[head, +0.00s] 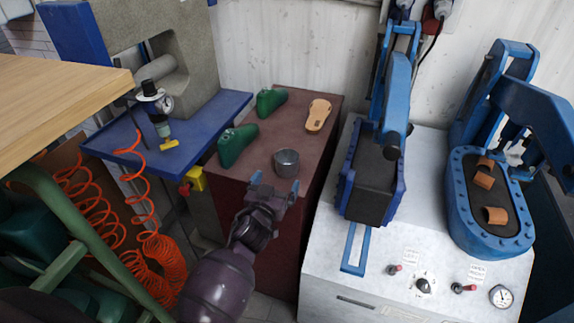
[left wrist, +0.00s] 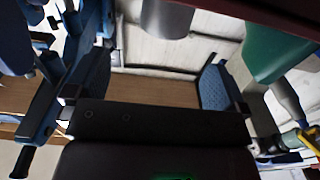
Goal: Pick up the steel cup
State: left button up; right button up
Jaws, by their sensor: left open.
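The steel cup (head: 287,162) stands upright near the front edge of the dark red cabinet top (head: 262,152). My left gripper (head: 274,188) is open and empty, just in front of the cup on the near side. Its two blue-padded fingers point toward the cup, and the cup is not between them. In the left wrist view the cup (left wrist: 166,17) shows only in part, cut off by the top edge, beyond the open fingers (left wrist: 145,88). My right gripper is in neither view.
A blue press (head: 372,180) on a white machine stands close to the right. A blue shelf with a gauge (head: 160,140) and orange hoses (head: 150,215) are left.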

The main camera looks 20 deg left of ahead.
aim_at(283, 166)
pick_arm(q)
jog(key=shift+w, duration=2.35)
jog(key=w, duration=0.2)
jog(key=w+b, duration=0.1)
jog(key=shift+w+a+f, duration=0.1)
jog(key=shift+a+f, duration=0.1)
jog(key=shift+a, duration=0.05)
jog(key=shift+w, duration=0.65)
jog(key=c, duration=0.9)
